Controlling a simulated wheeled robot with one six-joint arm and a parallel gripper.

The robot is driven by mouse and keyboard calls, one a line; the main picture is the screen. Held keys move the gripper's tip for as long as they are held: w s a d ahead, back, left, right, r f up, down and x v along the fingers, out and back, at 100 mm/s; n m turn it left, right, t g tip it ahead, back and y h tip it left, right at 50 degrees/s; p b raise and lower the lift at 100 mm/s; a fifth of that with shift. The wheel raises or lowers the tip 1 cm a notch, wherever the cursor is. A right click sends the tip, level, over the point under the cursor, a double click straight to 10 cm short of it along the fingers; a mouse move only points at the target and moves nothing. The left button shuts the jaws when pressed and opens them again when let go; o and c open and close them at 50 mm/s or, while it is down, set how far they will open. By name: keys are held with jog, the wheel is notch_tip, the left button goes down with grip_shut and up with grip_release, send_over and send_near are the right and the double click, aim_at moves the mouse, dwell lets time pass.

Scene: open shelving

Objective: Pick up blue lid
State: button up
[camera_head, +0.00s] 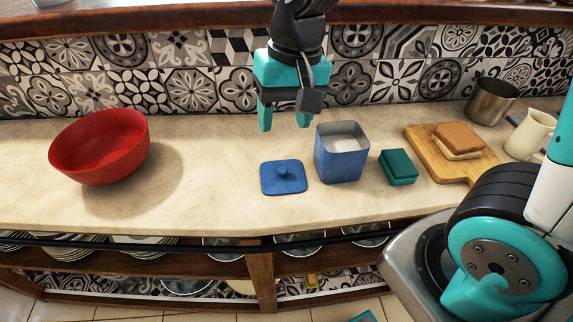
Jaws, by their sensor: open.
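The blue lid (284,179) lies flat on the pale counter, knob up, near the middle of the view. An open blue square canister (341,153) stands just right of it, with white contents showing inside. My gripper (285,119) points down above the counter, behind and above the lid in the picture. Its two teal fingers are apart with nothing between them. Its exact height above the counter is hard to tell.
A red bowl (100,145) stands at the left. A green sponge (398,167), a cutting board (421,148) with bread (460,139), a metal pot (491,101) and a cream jug (530,134) are at the right. The counter between bowl and lid is clear. A tiled wall (182,84) stands behind.

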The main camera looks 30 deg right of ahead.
jog(key=w+d+f+m+h, duration=0.2)
jog(key=w+f+m, duration=0.1)
jog(key=w+m, duration=0.25)
jog(key=p, duration=0.2)
send_over(282, 169)
notch_tip(282, 169, down, 11)
jog(key=shift+s+r, duration=0.1)
jog(key=shift+r, duration=0.05)
jog(key=shift+f+p, duration=0.3)
jog(key=shift+f, duration=2.75)
jog(key=shift+c, duration=0.4)
jog(key=c, duration=0.9)
